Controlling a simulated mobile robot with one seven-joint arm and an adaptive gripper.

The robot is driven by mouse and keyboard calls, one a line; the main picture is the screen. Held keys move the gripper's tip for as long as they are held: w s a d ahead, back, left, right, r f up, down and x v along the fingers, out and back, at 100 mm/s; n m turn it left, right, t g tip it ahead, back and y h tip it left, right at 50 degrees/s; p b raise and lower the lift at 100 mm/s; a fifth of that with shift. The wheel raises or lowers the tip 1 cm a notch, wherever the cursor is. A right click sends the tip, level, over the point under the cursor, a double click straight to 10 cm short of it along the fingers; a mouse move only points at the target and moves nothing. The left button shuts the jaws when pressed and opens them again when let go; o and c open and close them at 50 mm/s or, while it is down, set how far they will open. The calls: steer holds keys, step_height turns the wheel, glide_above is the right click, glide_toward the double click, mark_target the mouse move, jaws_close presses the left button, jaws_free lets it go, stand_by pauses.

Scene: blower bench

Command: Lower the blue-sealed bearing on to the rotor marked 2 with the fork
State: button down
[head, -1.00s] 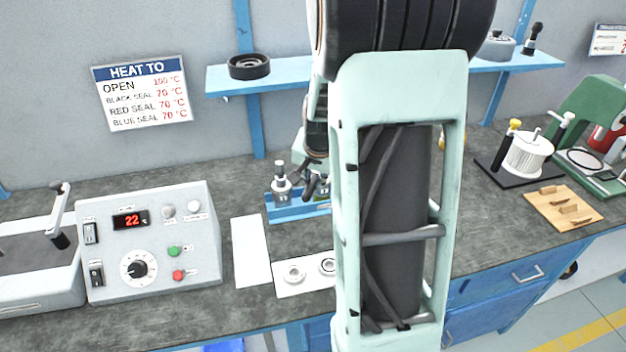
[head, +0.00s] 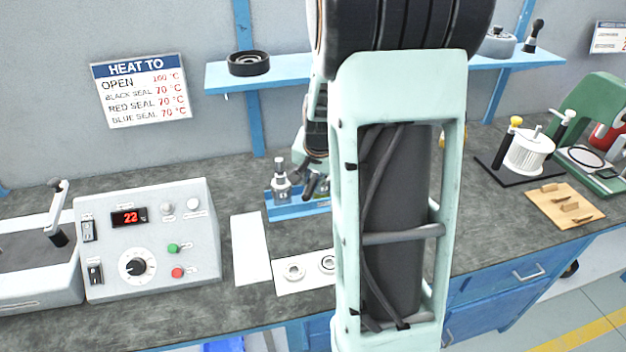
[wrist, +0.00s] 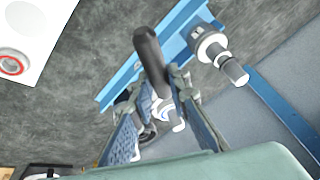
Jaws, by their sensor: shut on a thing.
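In the wrist view, my gripper (wrist: 163,128) is shut on a tool with a thick black handle, which looks like the fork (wrist: 149,52). A small white and blue part (wrist: 165,108) shows between the fingers; I cannot tell whether it is the blue-sealed bearing. The blue rotor stand (wrist: 124,88) lies beyond the tool, with a metal rotor (wrist: 212,48) upright at one end. The stand (head: 290,211) and that rotor (head: 281,180) also show in the head view. No rotor number is readable. My arm hides the stand's right part.
A white board (head: 287,287) with bearings lies in front of the stand, beside a blank white sheet (head: 250,248). The heater box (head: 150,240) stands at the left. A wall shelf (head: 290,74) runs behind. A wooden block board (head: 563,207) lies at the right.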

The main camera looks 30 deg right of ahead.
steer(key=shift+f+b, duration=0.5)
steer(key=shift+b, duration=0.05)
stand_by(0.4)
steer(key=shift+a, duration=0.1)
steer(key=s+a+p, duration=0.1)
steer(key=s+a, duration=0.3)
steer(key=shift+s+a+p, duration=0.15)
steer(key=shift+s+p, duration=0.15)
steer(key=shift+p, duration=0.05)
stand_by(1.2)
steer(key=shift+r, duration=0.1)
steer(key=p+v, duration=0.5)
steer(key=shift+w+a+r, duration=0.2)
steer(key=shift+w+a, duration=0.05)
steer(key=shift+a, duration=0.1)
steer(key=shift+a+f, duration=0.1)
stand_by(0.7)
